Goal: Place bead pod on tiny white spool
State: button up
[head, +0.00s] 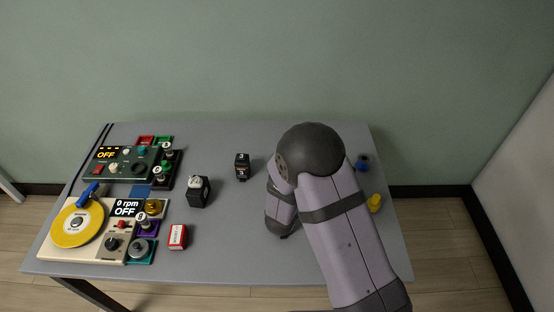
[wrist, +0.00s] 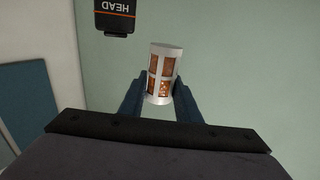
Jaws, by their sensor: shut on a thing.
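In the wrist view, my gripper (wrist: 160,92) is shut on the bead pod (wrist: 163,72), a white-capped cylinder with brown, bead-filled windows. The pod sits between the two dark fingers, slightly tilted in the picture, with green wall behind it. In the head view my arm covers the right middle of the table, and neither the fingers nor the pod can be made out. I cannot pick out a tiny white spool for certain; it may be hidden behind my arm.
A blue spool-like piece (head: 362,162) and a yellow one (head: 375,203) stand at the table's right edge. A black box with a white top (head: 199,190), a small black block (head: 242,167) and a red-white box (head: 178,236) stand mid-table. Devices (head: 120,166) fill the left.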

jog(key=w+a+f+n+y+b, duration=0.1)
jog(key=w+a+f+y+b, duration=0.1)
jog(key=w+a+b, duration=1.05)
jog(key=shift+t, duration=0.4)
jog(key=shift+w+a+f+p, duration=0.1)
jog(key=shift+w+f+p, duration=0.3)
jog(key=shift+f, duration=1.3)
jog(key=shift+w+a+f+p, duration=0.15)
jog(key=shift+f+p, duration=0.4)
jog(key=shift+f, duration=1.2)
jog(key=shift+w+a+f+p, duration=0.1)
jog(key=shift+w+f+p, duration=0.3)
jog(key=shift+f, duration=1.3)
jog(key=shift+s+f, duration=0.1)
jog(key=shift+f, duration=0.05)
jog(key=o, duration=1.1)
jog(key=b+v, duration=0.1)
jog(key=v, duration=1.1)
